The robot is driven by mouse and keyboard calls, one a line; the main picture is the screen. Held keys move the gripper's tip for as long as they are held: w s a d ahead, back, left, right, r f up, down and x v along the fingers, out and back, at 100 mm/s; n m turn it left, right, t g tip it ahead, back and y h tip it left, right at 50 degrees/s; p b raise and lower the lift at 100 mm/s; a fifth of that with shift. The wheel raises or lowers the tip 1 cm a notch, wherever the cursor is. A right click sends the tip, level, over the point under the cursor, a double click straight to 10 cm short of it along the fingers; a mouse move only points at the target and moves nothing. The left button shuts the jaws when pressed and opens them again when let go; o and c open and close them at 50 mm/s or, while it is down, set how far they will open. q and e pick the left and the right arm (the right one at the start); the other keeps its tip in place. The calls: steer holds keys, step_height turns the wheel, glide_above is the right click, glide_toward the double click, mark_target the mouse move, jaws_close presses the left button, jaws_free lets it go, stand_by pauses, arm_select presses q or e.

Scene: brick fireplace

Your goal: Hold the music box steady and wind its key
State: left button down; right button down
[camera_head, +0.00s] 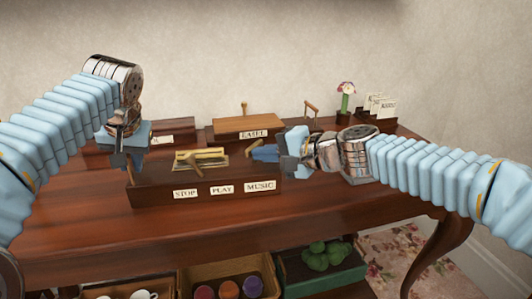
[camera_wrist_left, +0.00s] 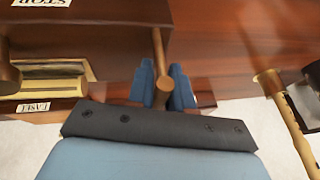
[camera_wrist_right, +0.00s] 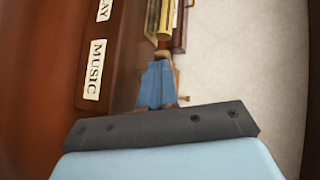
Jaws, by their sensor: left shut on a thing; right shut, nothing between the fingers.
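The music box (camera_head: 160,197) is a long dark wooden box near the table's front, with STOP, PLAY and MUSIC labels on its front and a brass mechanism (camera_head: 212,154) inside. A wooden lever (camera_head: 194,161) stands over its middle. My left gripper (camera_head: 127,162) is at the box's left end, shut on a wooden, round-ended handle (camera_wrist_left: 172,78), seen between its blue fingers in the left wrist view; I cannot tell if this is the key. My right gripper (camera_head: 263,153) is shut and empty at the box's right end, beside the brass part (camera_wrist_right: 164,20) in the right wrist view.
Behind stand a wooden box labelled EASEL (camera_head: 245,124) and another dark box (camera_head: 175,126). A flower in a green vase (camera_head: 345,100) and a card holder (camera_head: 375,122) stand at the back right. Bins with cups and green items sit below. The table's front strip is clear.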

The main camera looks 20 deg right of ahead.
steer(key=shift+s+a+m+t+h, duration=0.15)
steer(key=shift+a+m+t+h, duration=0.15)
steer(key=shift+m+t+h, duration=0.65)
steer(key=shift+a, duration=1.45)
steer(key=shift+w, duration=0.2)
stand_by(0.5)
